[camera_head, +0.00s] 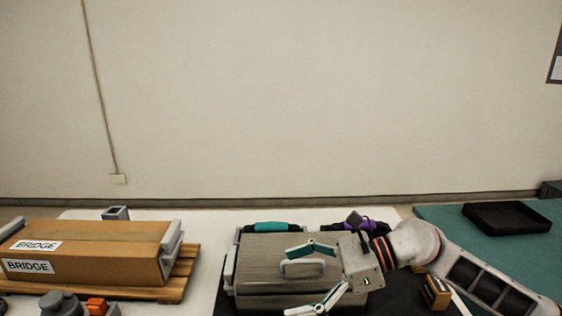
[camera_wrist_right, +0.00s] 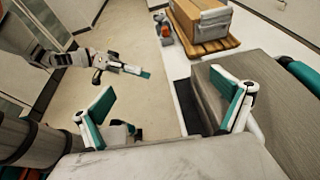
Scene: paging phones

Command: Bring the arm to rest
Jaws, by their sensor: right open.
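In the right wrist view the open fingers (camera_wrist_right: 165,108) frame the floor and the table edge, with the grey case (camera_wrist_right: 292,105) at the right. My left gripper (camera_wrist_right: 130,70) shows in the right wrist view, out over the floor and away from the table. Its finger gap is unclear.
A cardboard box (camera_head: 85,249) labelled BRIDGE sits on a wooden pallet (camera_head: 182,277) at left. A grey and orange item (camera_head: 97,305) stands before it. A small yellow-brown box (camera_head: 436,292) is under my right arm. A black tray (camera_head: 507,218) lies on the green surface (camera_head: 450,222).

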